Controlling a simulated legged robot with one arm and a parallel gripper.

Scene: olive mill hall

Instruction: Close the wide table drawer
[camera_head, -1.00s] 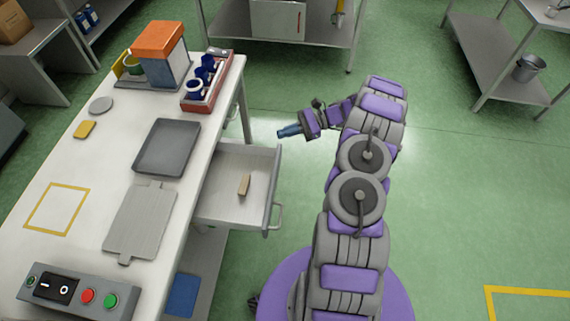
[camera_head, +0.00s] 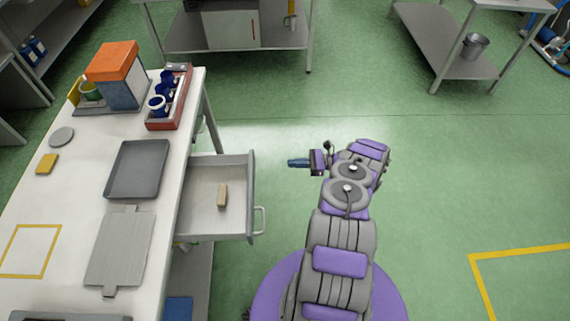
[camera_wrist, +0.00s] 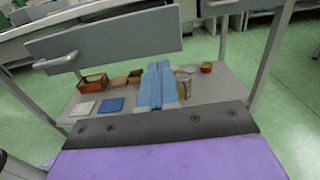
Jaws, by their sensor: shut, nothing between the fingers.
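The wide table drawer (camera_head: 247,193) stands pulled out from the right side of the white table (camera_head: 75,227). A small tan block (camera_head: 222,195) lies in it. Its bar handle (camera_head: 261,220) is on the front panel. My gripper (camera_head: 291,163) has blue fingers, is shut and empty, and points left. It is to the right of the drawer front and a little beyond the handle, apart from it. In the wrist view the blue fingers (camera_wrist: 157,88) show below the grey drawer front (camera_wrist: 110,45) and its handle (camera_wrist: 57,63) is at the left.
The table holds a grey tray (camera_head: 138,169), a grey board (camera_head: 119,250), a red rack with blue cups (camera_head: 170,98) and an orange-topped box (camera_head: 115,75). A lower shelf (camera_wrist: 215,88) carries small items. Green floor right of the drawer is clear.

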